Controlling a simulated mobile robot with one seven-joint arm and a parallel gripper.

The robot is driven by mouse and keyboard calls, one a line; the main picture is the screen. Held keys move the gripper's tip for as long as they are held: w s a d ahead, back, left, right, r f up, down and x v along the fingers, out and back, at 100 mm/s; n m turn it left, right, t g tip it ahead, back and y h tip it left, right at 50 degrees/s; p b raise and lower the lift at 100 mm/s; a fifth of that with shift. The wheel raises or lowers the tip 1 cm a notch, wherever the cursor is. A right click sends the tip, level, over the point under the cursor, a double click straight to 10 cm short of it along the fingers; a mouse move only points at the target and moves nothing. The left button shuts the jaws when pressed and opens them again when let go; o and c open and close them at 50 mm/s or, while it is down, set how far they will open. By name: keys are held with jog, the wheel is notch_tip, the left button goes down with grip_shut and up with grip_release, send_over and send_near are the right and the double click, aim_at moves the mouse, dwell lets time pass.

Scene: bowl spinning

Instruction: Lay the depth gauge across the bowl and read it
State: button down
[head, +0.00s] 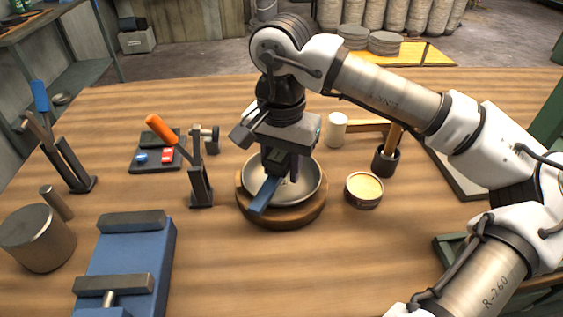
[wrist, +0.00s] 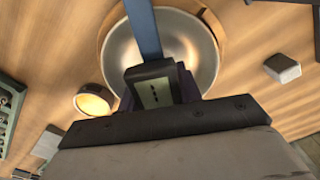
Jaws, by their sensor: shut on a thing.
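The shallow grey metal bowl (head: 306,184) sits in a round wooden ring (head: 285,217) on the table; the bowl also shows in the wrist view (wrist: 198,48). My gripper (head: 280,165) points down over the bowl, shut on the depth gauge. The gauge's blue bar (head: 263,196) reaches over the bowl's near rim in the head view. In the wrist view the blue bar (wrist: 144,30) crosses the bowl, with a dark body and small display (wrist: 156,92) between the fingers. I cannot tell whether the bar touches the rim. The display marks are too small to read.
An orange-handled clamp (head: 198,180) stands close left of the bowl. A round tin (head: 363,190), a white block (head: 336,130) and a dark cup with a mallet (head: 386,160) stand to the right. A blue vise (head: 130,255) is front left. Table front of the bowl is clear.

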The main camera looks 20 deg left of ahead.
jog(key=shift+f+b, duration=0.25)
jog(key=shift+b, duration=0.1)
dwell(0.4)
jog(key=c, duration=0.9)
grip_release()
notch_tip(320, 180, up, 14)
jog(key=shift+f, duration=0.1)
jog(key=shift+s, duration=0.1)
